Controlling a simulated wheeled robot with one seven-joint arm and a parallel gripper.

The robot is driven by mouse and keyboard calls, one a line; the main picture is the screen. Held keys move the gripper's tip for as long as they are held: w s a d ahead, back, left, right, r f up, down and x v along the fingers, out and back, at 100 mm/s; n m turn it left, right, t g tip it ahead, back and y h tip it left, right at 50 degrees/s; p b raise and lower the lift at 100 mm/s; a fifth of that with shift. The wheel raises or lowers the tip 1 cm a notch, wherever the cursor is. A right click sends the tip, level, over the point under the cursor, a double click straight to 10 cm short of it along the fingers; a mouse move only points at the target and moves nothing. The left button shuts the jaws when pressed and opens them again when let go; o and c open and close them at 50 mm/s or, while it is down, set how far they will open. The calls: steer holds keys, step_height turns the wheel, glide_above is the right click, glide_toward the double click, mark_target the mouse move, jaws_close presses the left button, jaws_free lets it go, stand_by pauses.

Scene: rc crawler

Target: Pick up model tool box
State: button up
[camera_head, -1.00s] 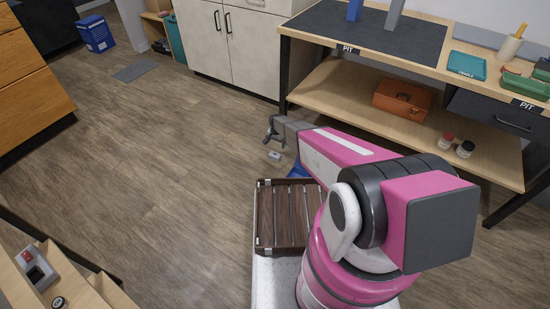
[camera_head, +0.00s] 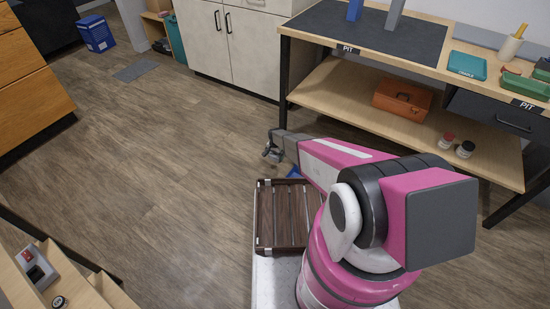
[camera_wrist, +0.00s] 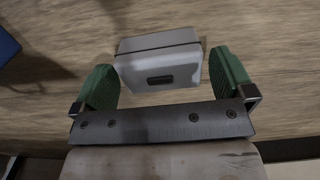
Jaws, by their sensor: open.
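The model tool box (camera_wrist: 158,58) is a small pale grey box with a dark slot on its near face and a dark line near its top. In the wrist view it lies on the wood floor between the two green-padded fingers of my gripper (camera_wrist: 163,70). My gripper is open, with a gap on each side of the box; the left gap looks narrower. In the head view my gripper (camera_head: 272,151) is low over the floor, and it hides the box.
A blue object (camera_wrist: 8,45) is left of the box in the wrist view. A slatted wooden tray (camera_head: 285,215) is on my base. The workbench's lower shelf (camera_head: 335,92) holds an orange tool box (camera_head: 403,99) and two jars.

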step_height(320, 180, down, 2)
steer(key=shift+f, duration=0.1)
steer(key=c, duration=0.8)
steer(key=shift+c, duration=0.2)
steer(key=shift+r, duration=0.25)
